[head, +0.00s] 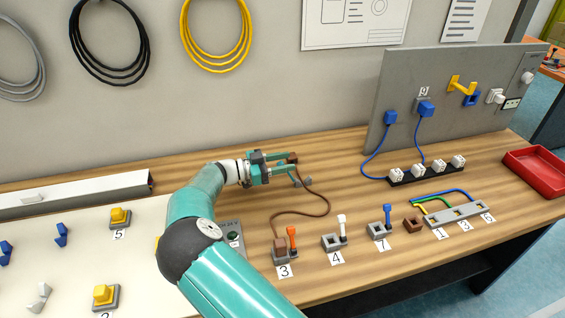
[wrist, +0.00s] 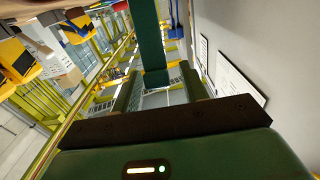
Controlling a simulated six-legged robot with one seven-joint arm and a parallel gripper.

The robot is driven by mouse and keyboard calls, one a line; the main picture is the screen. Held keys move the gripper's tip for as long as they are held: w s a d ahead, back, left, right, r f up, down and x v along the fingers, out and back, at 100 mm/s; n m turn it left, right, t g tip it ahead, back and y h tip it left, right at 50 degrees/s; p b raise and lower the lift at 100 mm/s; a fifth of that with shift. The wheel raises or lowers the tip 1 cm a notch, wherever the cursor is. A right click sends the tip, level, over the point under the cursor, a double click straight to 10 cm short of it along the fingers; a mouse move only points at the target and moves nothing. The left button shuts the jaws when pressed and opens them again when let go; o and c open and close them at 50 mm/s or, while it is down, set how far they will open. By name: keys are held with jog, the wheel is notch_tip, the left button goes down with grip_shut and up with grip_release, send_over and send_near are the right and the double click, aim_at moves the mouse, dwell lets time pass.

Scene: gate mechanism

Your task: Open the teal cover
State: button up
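I cannot pick out a teal cover for certain in either view. My gripper (head: 296,168) is teal and grey and reaches over the back part of the wooden bench in the head view. Its two fingers are spread apart, one above the other. A small brown piece (head: 292,157) shows at the upper fingertip; whether it touches the finger I cannot tell. A dark green bar (wrist: 152,45) stands in the middle of the wrist view, between the spread fingers; what it belongs to is unclear.
A brown cable (head: 328,207) curves over the bench. Numbered sockets with levers (head: 335,241) line the front. A grey panel (head: 440,90) with blue plugs stands at the right, near a red tray (head: 540,170). A grey box (head: 233,240) is partly behind my arm.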

jog(key=s+a, duration=0.2)
jog(key=a, duration=1.1)
jog(key=shift+s+a+f, duration=0.15)
jog(key=shift+s+a, duration=0.15)
jog(key=shift+s, duration=0.05)
